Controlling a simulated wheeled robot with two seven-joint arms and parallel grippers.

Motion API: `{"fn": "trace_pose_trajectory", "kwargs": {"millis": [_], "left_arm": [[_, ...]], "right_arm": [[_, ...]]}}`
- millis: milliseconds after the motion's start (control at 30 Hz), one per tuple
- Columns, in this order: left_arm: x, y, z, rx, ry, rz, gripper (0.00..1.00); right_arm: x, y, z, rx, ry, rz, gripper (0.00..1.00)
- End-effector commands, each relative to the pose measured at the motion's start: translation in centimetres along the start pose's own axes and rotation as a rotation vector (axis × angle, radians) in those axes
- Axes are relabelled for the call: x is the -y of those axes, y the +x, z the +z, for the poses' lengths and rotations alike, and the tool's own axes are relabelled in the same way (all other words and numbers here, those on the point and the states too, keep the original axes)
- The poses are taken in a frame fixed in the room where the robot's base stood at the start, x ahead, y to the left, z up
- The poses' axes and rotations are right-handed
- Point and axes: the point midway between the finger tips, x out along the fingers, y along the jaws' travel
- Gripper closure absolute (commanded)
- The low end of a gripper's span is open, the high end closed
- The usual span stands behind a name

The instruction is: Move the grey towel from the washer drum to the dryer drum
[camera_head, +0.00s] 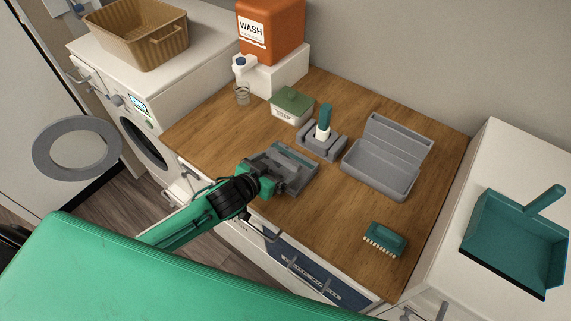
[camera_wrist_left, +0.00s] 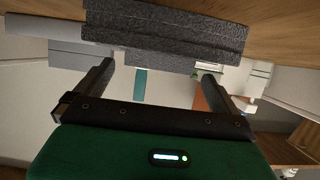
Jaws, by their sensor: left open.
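My left gripper (camera_head: 277,178) is open at the front edge of the wooden counter, right beside a grey block-like thing (camera_head: 291,163). In the left wrist view this thing (camera_wrist_left: 170,38) is dark grey and speckled, just beyond the open fingers (camera_wrist_left: 158,72). I cannot tell whether it is the grey towel. A white front-loading machine (camera_head: 115,90) at left has its ring-shaped door (camera_head: 77,148) swung open and a dark drum opening (camera_head: 143,145). I cannot tell whether it is the washer or dryer. No towel is clearly seen inside. My right gripper is not in view.
A wicker-like basket (camera_head: 137,35) stands on the left machine. The counter holds an orange WASH container (camera_head: 270,30), a green-lidded box (camera_head: 292,106), an open grey box (camera_head: 385,160) and a brush (camera_head: 386,238). A teal dustpan (camera_head: 515,235) lies on the right white top.

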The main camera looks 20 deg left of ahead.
Motion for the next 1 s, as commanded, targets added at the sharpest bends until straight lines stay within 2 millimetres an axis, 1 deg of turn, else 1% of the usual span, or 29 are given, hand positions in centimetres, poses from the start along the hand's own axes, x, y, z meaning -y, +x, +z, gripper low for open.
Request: {"fn": "trace_pose_trajectory", "kwargs": {"millis": [33, 100, 200, 300, 567, 633, 767, 800, 833, 867, 1000], "left_arm": [[0.0, 0.6, -0.7, 0.000, -0.001, -0.001, 0.00], [0.0, 1.5, -0.8, 0.000, -0.001, 0.000, 0.00], [0.0, 2.7, -0.5, 0.001, 0.000, -0.001, 0.00], [0.0, 3.4, -0.5, 0.000, 0.000, 0.000, 0.00], [0.0, 3.6, -0.3, 0.000, 0.000, 0.001, 0.00], [0.0, 3.6, -0.3, 0.000, 0.000, 0.000, 0.10], [0.0, 3.6, -0.3, 0.000, 0.000, 0.000, 0.35], [0.0, 3.6, -0.3, 0.000, 0.000, 0.000, 0.38], [0.0, 3.6, -0.4, -0.001, 0.000, 0.000, 0.38], [0.0, 3.6, -0.4, -0.001, 0.000, 0.000, 0.42], [0.0, 3.6, -0.4, 0.000, 0.000, 0.000, 0.43]], "right_arm": [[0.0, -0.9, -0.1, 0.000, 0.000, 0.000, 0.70], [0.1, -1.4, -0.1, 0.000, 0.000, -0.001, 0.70], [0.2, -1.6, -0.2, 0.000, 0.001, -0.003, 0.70], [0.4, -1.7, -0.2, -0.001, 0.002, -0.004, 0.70], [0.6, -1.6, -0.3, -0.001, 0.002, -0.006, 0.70], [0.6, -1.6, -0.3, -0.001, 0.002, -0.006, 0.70], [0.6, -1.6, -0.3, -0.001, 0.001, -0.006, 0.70], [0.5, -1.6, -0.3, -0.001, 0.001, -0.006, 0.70], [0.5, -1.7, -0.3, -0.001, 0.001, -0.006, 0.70], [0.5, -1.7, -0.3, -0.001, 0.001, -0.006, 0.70], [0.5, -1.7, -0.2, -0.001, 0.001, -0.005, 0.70]]}}
